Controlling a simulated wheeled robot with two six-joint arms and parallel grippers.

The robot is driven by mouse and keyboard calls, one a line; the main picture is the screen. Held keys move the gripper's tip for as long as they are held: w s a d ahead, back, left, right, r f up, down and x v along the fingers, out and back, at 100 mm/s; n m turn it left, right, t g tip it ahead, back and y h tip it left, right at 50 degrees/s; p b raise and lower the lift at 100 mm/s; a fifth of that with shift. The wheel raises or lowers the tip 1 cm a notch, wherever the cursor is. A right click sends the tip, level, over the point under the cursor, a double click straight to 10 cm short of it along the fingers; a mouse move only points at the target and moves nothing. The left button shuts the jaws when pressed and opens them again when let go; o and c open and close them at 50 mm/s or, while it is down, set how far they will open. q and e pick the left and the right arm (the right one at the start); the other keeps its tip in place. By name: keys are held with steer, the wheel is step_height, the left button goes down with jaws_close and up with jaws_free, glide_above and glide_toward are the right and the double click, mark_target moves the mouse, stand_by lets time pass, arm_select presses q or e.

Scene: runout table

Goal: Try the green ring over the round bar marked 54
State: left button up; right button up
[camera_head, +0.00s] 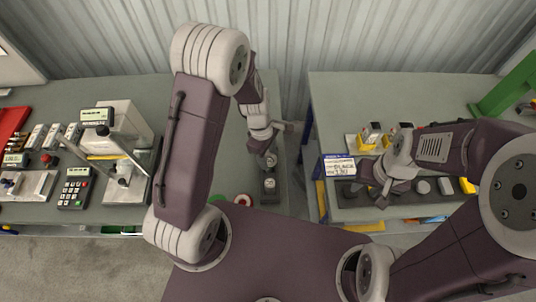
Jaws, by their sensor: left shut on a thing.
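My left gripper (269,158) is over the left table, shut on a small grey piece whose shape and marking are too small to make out. Just below it is a dark block (270,187) with round grey tops. A small green shape (216,198), perhaps the green ring, shows partly behind my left arm. A red and white round piece (243,199) lies beside it. My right gripper (376,184) is low at the left end of the right table; whether its jaws are apart is unclear. No number 54 is readable on any bar.
The left table (140,82) holds a gauge stand (125,150) and a keypad device (76,187). The right table (345,95) carries a label sign (340,166), yellow blocks (366,142) and grey round pieces (445,186). A gap separates the tables. A green frame (503,88) stands far right.

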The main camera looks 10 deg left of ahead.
arm_select(q)
steer(key=shift+f, duration=0.15)
steer(key=o, duration=1.6)
steer(key=r, duration=0.3)
steer(key=a+r, duration=0.1)
steer(key=r, duration=0.5)
steer(key=shift+w+a, duration=0.15)
